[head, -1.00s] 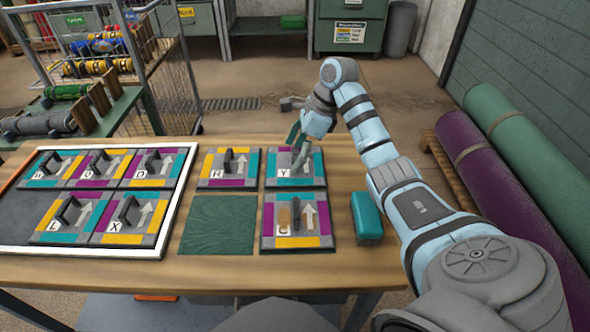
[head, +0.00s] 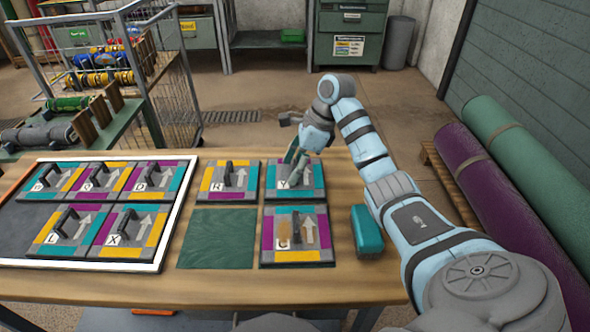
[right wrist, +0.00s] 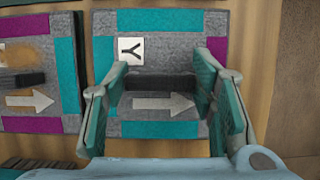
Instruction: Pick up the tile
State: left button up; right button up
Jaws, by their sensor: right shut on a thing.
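The Y tile (head: 312,172) is grey with teal and purple edges, a white arrow and a dark handle. It lies at the back right of the tile group on the table. My right gripper (head: 296,168) is over it, its fingers shut on the tile's dark handle. The right wrist view shows the two fingers (right wrist: 164,95) at either end of the handle, above the Y tile (right wrist: 160,45). I cannot tell any gap under the tile. My left gripper is not in view.
A brown-stained tile (head: 270,240) lies in front, the R tile (head: 230,190) to the left, and a bare green square (head: 218,238) diagonally in front. A white-framed tray (head: 165,250) holds several tiles. A teal block (head: 367,230) stands at the right. Rolled rugs (head: 510,200) lie beyond.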

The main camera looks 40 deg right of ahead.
aim_at(295, 165)
notch_tip(295, 165, up, 5)
jog(key=p, duration=0.2)
jog(key=shift+r+p, duration=0.2)
jog(key=shift+p, duration=0.15)
notch_tip(295, 165, up, 14)
jog(key=p, duration=1.4)
jog(key=shift+r, duration=0.2)
